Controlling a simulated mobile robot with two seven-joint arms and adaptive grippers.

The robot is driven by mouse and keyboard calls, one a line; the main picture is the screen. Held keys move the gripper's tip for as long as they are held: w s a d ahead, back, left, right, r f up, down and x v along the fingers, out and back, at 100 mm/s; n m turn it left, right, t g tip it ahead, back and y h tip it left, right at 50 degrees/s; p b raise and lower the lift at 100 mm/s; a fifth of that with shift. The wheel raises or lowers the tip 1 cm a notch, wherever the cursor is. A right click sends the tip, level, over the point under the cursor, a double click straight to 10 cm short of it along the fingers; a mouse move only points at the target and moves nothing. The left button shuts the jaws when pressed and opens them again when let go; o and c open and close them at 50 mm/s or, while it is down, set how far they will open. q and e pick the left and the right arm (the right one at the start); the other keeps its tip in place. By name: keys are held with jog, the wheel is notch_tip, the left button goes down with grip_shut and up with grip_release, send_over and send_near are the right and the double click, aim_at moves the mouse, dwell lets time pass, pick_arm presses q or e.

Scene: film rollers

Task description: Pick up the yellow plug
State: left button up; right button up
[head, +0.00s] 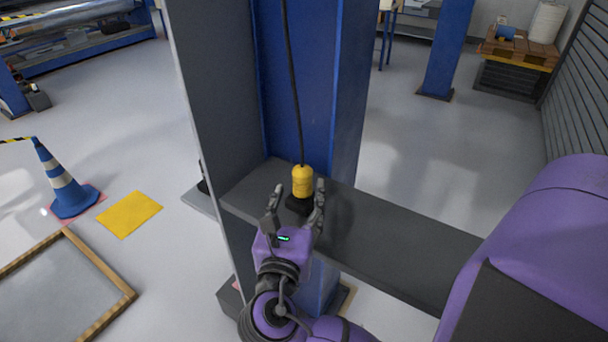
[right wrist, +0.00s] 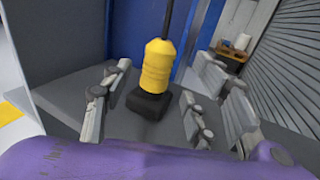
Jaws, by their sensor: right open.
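The yellow plug (head: 302,181) stands upright on a dark grey shelf (head: 390,235), with a black lower end and a black cable rising from its top. It also shows in the right wrist view (right wrist: 157,66), its black base (right wrist: 150,103) on the shelf. My right gripper (head: 297,192) is open, with one finger on each side of the plug's lower part. In the right wrist view the fingers (right wrist: 152,92) stand apart with visible gaps to the plug. The plug is not gripped. My left gripper is not in view.
A blue column (head: 350,90) stands right behind the plug, with a grey side panel (head: 215,110) to its left. The shelf runs clear to the right. A blue and white cone (head: 62,185) and a yellow floor mark (head: 130,214) are at left.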

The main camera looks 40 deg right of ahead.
aim_at(301, 183)
jog(key=shift+x, duration=0.9)
jog(key=x, duration=0.4)
jog(key=shift+w+d, duration=0.15)
jog(key=shift+w, duration=0.2)
jog(key=shift+r, duration=0.1)
jog(key=c, duration=1.4)
jog(key=shift+o, duration=0.2)
